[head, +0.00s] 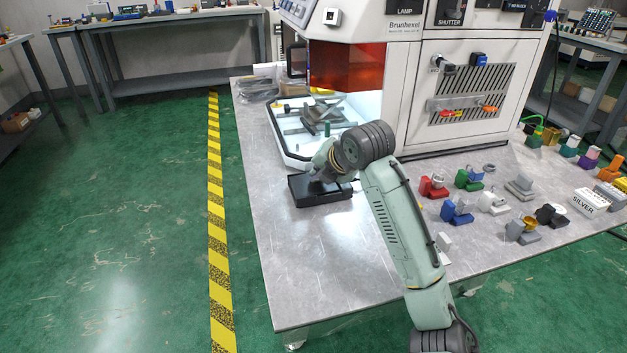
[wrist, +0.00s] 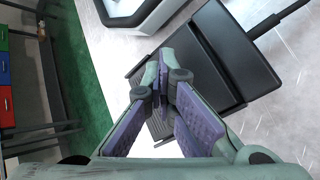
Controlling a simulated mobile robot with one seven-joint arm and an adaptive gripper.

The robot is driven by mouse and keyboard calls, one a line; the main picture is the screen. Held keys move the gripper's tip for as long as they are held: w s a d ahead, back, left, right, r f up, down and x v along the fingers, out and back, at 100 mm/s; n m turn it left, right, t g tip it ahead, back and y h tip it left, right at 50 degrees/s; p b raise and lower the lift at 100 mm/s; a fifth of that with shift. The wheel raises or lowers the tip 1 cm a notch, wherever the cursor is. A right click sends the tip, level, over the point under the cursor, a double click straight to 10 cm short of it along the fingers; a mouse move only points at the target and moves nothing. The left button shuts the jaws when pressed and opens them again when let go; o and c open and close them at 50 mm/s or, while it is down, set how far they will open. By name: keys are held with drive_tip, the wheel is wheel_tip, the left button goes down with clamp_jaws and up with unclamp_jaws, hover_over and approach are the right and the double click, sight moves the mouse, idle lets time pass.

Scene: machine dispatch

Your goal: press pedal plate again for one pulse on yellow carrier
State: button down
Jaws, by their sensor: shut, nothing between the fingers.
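The black pedal (head: 322,197) lies on the grey table in front of the machine's open bay, at its left. In the wrist view its dark plate (wrist: 225,50) fills the upper right. My gripper (wrist: 163,88) is shut and empty, with its fingertips over or at the pedal's edge. I cannot tell whether they touch the plate. In the head view my wrist hides the fingertips and part of the pedal. No carrier that is clearly yellow can be made out in the bay, where a grey fixture (head: 320,116) stands under a raised red-orange shield (head: 345,66).
The white Brunhexel machine (head: 408,90) stands behind the pedal. Several small coloured carriers and a SILVER label block (head: 590,203) sit on the table at the right. The table's left front (head: 300,270) is clear. A yellow-black floor stripe (head: 215,200) runs to the left.

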drive_tip(key=shift+a, duration=0.1)
drive_tip(key=shift+r+p, duration=0.65)
drive_tip(key=shift+r, duration=0.3)
drive_tip(key=shift+w, duration=0.1)
drive_tip(key=r+p, duration=0.2)
drive_tip(key=r, duration=0.1)
drive_tip(key=r+p, duration=0.1)
drive_tip(key=r, duration=0.1)
drive_tip(key=shift+d, duration=0.4)
